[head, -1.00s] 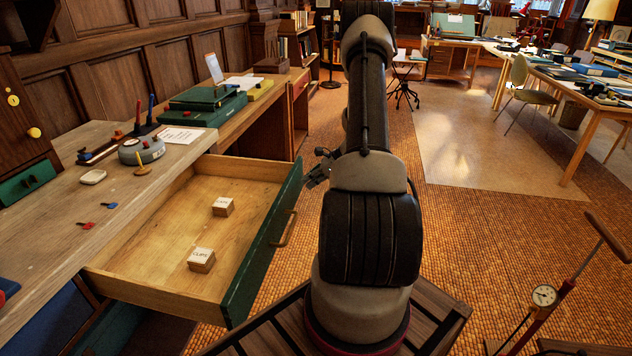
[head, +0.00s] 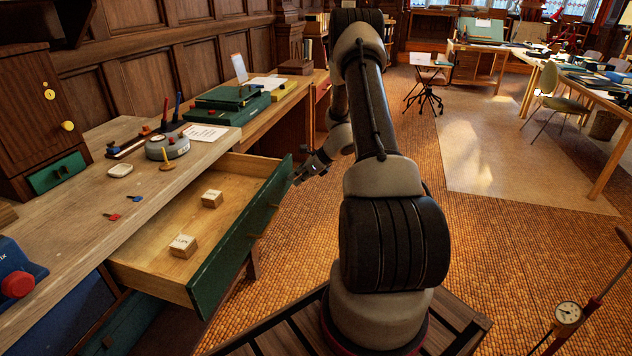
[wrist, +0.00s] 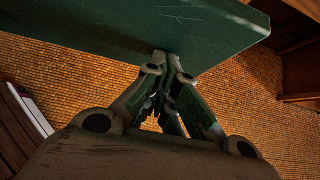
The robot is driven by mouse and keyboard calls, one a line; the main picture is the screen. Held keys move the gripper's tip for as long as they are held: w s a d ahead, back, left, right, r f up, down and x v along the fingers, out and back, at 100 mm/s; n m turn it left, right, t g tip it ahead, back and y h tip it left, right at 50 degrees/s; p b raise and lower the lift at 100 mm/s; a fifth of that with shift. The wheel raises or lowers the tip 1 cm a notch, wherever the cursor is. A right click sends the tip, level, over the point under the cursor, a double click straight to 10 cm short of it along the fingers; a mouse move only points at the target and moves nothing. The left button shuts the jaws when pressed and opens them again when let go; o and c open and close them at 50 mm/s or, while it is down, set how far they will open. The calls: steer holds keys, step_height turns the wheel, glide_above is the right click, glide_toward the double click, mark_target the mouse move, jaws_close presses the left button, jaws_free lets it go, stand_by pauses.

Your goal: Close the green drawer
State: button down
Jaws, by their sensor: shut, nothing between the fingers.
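The green drawer (head: 243,239) is pulled partway out from under the wooden desk in the head view. Its green front faces right, toward my arm, and its pale wooden inside holds two small labelled wooden blocks (head: 183,246). My gripper (head: 300,177) is shut and empty at the outer face of the drawer front, near its far end. In the wrist view the shut fingers (wrist: 168,62) meet or nearly meet the green front (wrist: 130,25); exact contact is hard to tell. The drawer's handle (head: 262,222) shows on the front, nearer than my gripper.
A wooden cabinet with a small green drawer (head: 57,173) stands at left. A gauge on a stand (head: 567,313) is at lower right. Open floor lies right of my arm.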

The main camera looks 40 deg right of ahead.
steer(key=w+a, duration=0.5)
steer(key=w, duration=0.1)
steer(key=w+a, duration=0.5)
steer(key=w, duration=0.2)
steer(key=w+a, duration=0.5)
steer(key=w, duration=0.2)
steer(key=shift+a, duration=0.35)
steer(key=shift+w+r, duration=0.1)
steer(key=shift+w, duration=0.05)
steer(key=shift+a+r, duration=0.1)
steer(key=shift+a, duration=0.05)
